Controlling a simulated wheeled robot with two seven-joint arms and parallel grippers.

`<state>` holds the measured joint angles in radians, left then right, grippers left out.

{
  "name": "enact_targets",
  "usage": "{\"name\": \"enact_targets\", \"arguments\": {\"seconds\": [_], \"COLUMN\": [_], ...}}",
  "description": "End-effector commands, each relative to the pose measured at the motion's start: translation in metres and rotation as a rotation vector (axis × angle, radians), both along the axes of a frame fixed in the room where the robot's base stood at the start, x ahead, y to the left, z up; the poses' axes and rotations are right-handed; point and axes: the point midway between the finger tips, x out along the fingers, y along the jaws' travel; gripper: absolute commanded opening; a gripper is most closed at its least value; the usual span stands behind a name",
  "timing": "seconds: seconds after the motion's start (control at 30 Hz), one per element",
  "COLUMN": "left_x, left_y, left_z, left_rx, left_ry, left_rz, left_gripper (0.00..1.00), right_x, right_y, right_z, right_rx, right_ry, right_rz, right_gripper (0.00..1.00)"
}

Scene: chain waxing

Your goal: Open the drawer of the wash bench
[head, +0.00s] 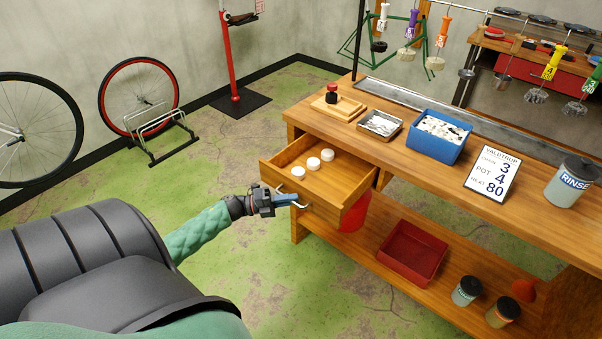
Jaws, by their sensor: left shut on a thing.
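The wash bench (463,209) is a wooden table on the right. Its drawer (332,184) is pulled well out from the bench front at the left end. Several white round pieces (313,163) lie inside the drawer. A curved metal handle (300,205) is on the drawer front. My left gripper (290,201) is at the drawer front, shut on the handle. My right gripper is not in the view.
On the bench top are a wooden block (340,108), a metal tray (379,124), a blue bin (437,143), a sign (491,174) and a RINSE pot (572,182). A red tray (412,252) and jars sit on the lower shelf.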

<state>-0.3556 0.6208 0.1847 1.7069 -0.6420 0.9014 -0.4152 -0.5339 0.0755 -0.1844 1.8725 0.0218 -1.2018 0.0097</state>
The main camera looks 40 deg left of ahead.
Motion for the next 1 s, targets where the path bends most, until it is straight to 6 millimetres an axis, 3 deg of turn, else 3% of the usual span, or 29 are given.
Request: {"name": "enact_targets", "arguments": {"seconds": [0.1, 0.3, 0.77, 0.8, 0.9, 1.0], "left_x": [-0.018, -0.033, -0.037, -0.037, -0.037, -0.037], "left_y": [0.000, 0.000, 0.000, 0.000, 0.000, 0.000], "left_z": [-0.001, -0.001, -0.001, -0.001, -0.001, 0.000], "left_rx": [-0.001, 0.001, 0.001, 0.001, 0.001, 0.001], "left_ry": [0.004, 0.002, 0.001, 0.001, 0.001, 0.001], "left_rz": [0.001, 0.001, 0.001, 0.001, 0.001, 0.001], "left_gripper": [0.00, 0.00, 0.00, 0.13, 0.32, 0.32], "right_x": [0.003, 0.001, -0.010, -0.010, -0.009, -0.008], "right_y": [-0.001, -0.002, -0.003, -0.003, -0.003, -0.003], "right_z": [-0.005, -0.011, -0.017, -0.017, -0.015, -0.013], "right_rx": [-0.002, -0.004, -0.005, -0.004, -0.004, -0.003], "right_ry": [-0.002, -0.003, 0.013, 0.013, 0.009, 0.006], "right_rz": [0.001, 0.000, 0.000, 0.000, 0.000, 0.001], "right_gripper": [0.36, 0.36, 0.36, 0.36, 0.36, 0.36]}}
